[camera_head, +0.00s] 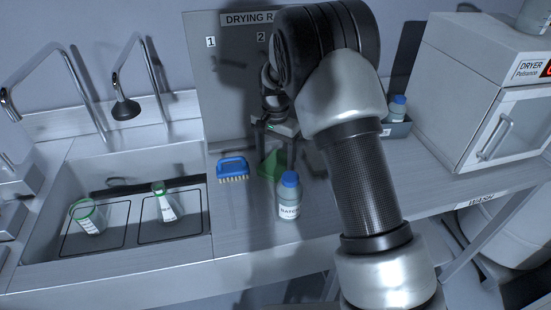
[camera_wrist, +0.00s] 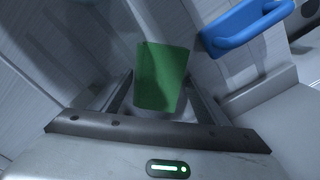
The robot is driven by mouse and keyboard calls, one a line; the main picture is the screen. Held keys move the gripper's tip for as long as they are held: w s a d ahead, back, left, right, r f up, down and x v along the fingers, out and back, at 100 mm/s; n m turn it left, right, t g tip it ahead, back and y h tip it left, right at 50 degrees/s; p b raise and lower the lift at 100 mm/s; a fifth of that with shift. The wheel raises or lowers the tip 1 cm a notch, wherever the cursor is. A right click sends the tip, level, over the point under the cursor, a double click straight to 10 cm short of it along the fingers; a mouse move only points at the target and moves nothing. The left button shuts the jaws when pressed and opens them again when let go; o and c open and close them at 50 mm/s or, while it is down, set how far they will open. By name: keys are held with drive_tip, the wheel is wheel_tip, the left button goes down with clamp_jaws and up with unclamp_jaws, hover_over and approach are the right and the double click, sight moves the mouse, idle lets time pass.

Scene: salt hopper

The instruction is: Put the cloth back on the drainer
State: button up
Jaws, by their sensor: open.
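The green cloth (camera_head: 272,165) is on the counter, between the blue brush and the bottle in the head view. In the wrist view the cloth (camera_wrist: 163,70) is a plain green four-sided patch between my fingers. My gripper (camera_head: 275,135) is open, pointing down just above the cloth. In the wrist view my gripper (camera_wrist: 162,88) has a finger on each side of it. I cannot tell whether either finger touches it. I cannot tell for certain which surface is the drainer; a ribbed metal counter (camera_head: 240,210) lies right of the sink.
A blue brush (camera_head: 233,169) stands close left of the cloth and also shows in the wrist view (camera_wrist: 245,27). A blue-capped bottle (camera_head: 289,200) stands close in front. The sink (camera_head: 45,235) holds two green-rimmed vessels. A drying-rack panel (camera_head: 225,90) rises behind; a dryer (camera_head: 480,90) is right.

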sight(276, 162)
wheel_tip(276, 162, up, 12)
drive_tip(key=r, duration=0.1)
drive_tip(key=s+d+r+n+t, duration=0.1)
drive_tip(key=s+d+r, duration=0.3)
drive_tip(key=s+r, duration=0.3)
drive_tip(key=s+d+r+n+t, duration=0.1)
drive_tip(key=s+d+r+n, duration=0.15)
drive_tip(key=s, duration=0.45)
drive_tip(key=s+d+r+n+t, duration=0.1)
drive_tip(key=s+d+r+t, duration=0.2)
drive_tip(key=s, duration=0.4)
drive_tip(key=s+d+f+n, duration=0.1)
drive_tip(key=s+d+n, duration=0.1)
drive_tip(key=s, duration=0.8)
wheel_tip(276, 162, up, 6)
drive_tip(key=p, duration=0.7)
drive_tip(key=shift+t, duration=0.3)
drive_tip(key=shift+w+d, duration=0.1)
